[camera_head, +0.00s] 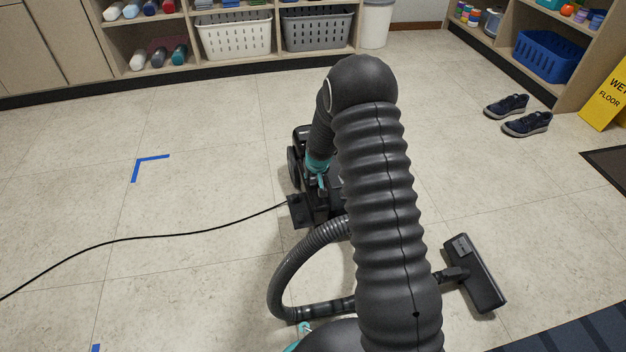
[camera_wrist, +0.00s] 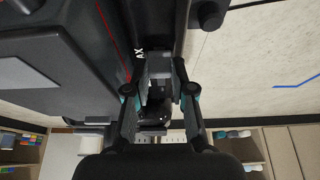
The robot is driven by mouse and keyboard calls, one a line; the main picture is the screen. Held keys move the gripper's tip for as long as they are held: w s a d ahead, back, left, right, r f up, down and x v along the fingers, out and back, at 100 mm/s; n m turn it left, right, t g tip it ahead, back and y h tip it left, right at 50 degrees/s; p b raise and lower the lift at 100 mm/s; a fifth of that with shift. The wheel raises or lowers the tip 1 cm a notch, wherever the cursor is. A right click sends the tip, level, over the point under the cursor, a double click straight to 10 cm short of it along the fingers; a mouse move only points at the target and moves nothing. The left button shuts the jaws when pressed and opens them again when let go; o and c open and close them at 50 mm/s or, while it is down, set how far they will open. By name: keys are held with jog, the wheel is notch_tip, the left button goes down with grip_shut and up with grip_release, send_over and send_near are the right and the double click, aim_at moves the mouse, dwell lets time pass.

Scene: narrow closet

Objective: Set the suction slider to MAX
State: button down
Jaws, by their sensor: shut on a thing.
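The black vacuum cleaner (camera_head: 296,172) stands on the floor in the head view, largely hidden behind my arm. In the wrist view its dark body (camera_wrist: 60,55) fills the upper left, with a thin red line along it. My gripper (camera_wrist: 161,72) has its two fingers closed on a small grey block, which appears to be the suction slider (camera_wrist: 160,64). White letters "AX" (camera_wrist: 139,54) show just beside the slider, close to the fingertips; the rest of the label is hidden. Whether the slider is at the end of its track cannot be seen.
The hose (camera_head: 283,285) curves across the floor, and the floor head (camera_head: 474,274) lies at right. A black cord (camera_head: 140,238) runs left. Shoes (camera_head: 527,124), a yellow sign (camera_head: 607,98) and shelves with baskets (camera_head: 235,35) are farther off. The left floor is mostly clear.

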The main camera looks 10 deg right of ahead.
jog(key=c, duration=1.2)
grip_release()
jog(key=shift+s, duration=0.1)
jog(key=shift+c, duration=0.2)
jog(key=v, duration=1.2)
jog(key=s+f+g, duration=0.2)
jog(key=s+g, duration=0.1)
jog(key=s, duration=0.3)
jog(key=s+r+t+p, duration=0.2)
jog(key=s+r+p, duration=0.2)
jog(key=s+r, duration=1.1)
jog(key=s+r+t+p, duration=0.2)
jog(key=s+r+p, duration=0.3)
jog(key=s+r, duration=1.1)
notch_tip(320, 180, up, 5)
jog(key=shift+a+r, duration=0.15)
jog(key=shift+a, duration=0.25)
